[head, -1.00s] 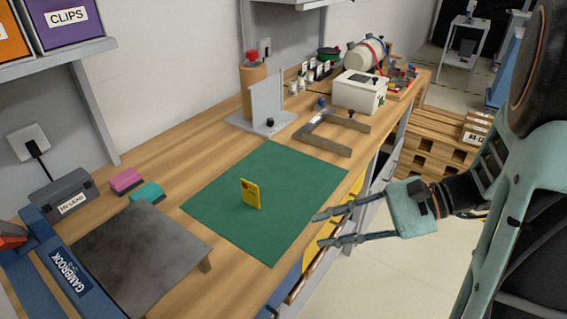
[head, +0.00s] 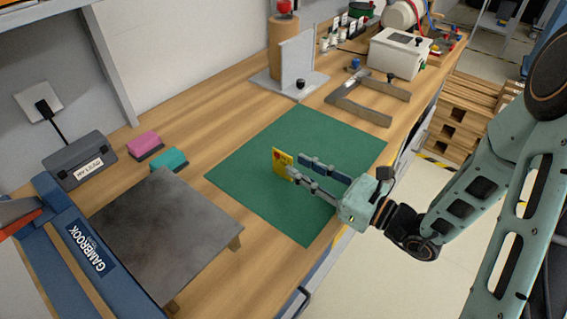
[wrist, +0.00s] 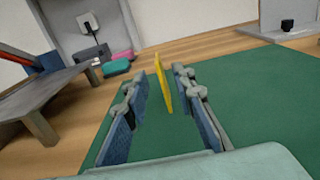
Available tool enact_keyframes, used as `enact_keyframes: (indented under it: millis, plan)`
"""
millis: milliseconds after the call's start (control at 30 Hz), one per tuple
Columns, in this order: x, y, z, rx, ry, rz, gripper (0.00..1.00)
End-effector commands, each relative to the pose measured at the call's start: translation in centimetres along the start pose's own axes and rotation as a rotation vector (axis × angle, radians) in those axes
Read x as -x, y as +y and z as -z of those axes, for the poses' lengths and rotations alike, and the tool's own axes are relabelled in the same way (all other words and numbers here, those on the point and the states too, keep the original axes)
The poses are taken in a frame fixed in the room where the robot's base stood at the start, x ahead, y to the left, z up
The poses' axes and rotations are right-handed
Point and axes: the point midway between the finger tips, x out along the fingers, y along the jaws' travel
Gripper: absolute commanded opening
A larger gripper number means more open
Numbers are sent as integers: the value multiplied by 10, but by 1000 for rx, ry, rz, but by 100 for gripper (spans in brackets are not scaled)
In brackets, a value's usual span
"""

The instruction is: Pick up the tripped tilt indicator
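The tilt indicator (head: 281,162) is a small yellow upright card with a red mark, standing on the green mat (head: 249,156). In the wrist view the indicator (wrist: 162,82) shows nearly edge-on, ahead of and between the two fingers. My gripper (head: 301,167) is open, with its fingers low over the mat and pointing at the indicator. In the wrist view the open fingers (wrist: 158,88) have a clear gap on both sides of the card. I cannot tell whether the near finger touches it in the head view.
A dark plate on wooden legs (head: 160,230) and a blue Gambrook tool (head: 85,250) stand at left. Pink (head: 144,143) and teal (head: 168,160) blocks lie behind. A metal bracket (head: 368,100), a grey stand (head: 293,70) and a white box (head: 398,52) are beyond the mat.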

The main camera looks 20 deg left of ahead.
Motion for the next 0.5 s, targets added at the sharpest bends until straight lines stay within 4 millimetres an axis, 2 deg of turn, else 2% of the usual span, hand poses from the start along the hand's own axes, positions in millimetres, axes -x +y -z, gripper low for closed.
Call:
enact_keyframes:
  millis: [167,400,500]
  plan:
    - [-13,0,1,1,-1,-2,24]
    - [-48,2,4,2,-1,-4,24]
    - [-56,1,4,2,-1,-1,24]
